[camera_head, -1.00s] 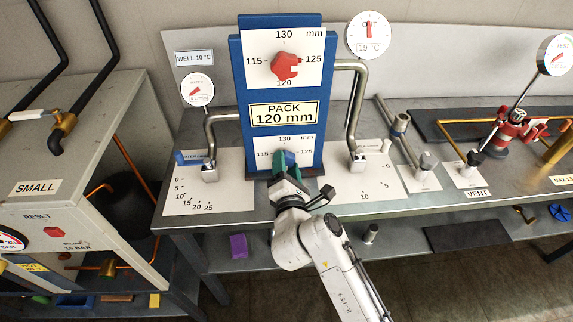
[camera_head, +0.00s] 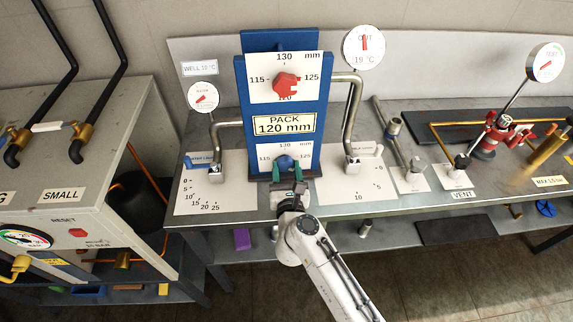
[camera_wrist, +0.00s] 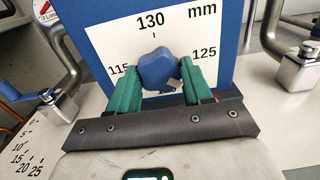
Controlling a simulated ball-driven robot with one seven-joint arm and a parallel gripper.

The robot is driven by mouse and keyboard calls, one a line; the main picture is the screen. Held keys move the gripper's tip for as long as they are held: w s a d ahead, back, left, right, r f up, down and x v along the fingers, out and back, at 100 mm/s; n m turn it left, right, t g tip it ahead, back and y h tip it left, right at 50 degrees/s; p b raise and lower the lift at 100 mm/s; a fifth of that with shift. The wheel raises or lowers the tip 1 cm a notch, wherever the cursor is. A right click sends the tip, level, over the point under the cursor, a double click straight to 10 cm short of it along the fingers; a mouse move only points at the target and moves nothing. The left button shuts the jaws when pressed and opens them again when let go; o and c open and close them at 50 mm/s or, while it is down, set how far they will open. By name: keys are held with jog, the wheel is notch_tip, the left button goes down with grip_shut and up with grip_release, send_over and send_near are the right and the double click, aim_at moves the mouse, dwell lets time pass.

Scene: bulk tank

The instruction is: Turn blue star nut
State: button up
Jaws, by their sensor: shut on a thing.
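The blue star nut (camera_head: 285,162) sits on the lower white dial plate of the blue pack stand, below the 130 mark. In the wrist view the nut (camera_wrist: 158,70) shows between the two green fingers of my gripper (camera_wrist: 160,82), one finger on each side. My gripper (camera_head: 287,172) is shut on the nut, reaching it from the front and below. The lower dial scale (camera_wrist: 150,38) reads 115, 130 and 125 around the nut; its bottom mark is mostly hidden behind the nut and fingers.
A red star nut (camera_head: 286,86) is on the upper dial. The PACK 120 mm label (camera_head: 284,124) is between the dials. Bent metal pipes with square valve blocks (camera_head: 352,164) stand on both sides. A vent valve (camera_head: 461,162) and red fitting (camera_head: 490,140) are at right.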

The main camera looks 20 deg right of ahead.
jog(key=n+p, duration=0.2)
jog(key=n, duration=0.1)
jog(key=shift+r+n, duration=0.1)
jog(key=shift+n, duration=0.3)
jog(key=n+p, duration=0.1)
jog(key=n, duration=0.2)
jog(key=shift+n, duration=0.3)
jog(key=n, duration=0.3)
jog(key=shift+n, duration=0.3)
jog(key=n, duration=0.4)
jog(key=shift+a, duration=0.1)
jog(key=n, duration=0.5)
jog(key=shift+f+n, duration=0.2)
jog(key=shift+n, duration=0.2)
jog(key=n, duration=0.4)
jog(key=shift+n, duration=0.4)
jog(key=o, duration=1)
jog(key=shift+o, duration=0.2)
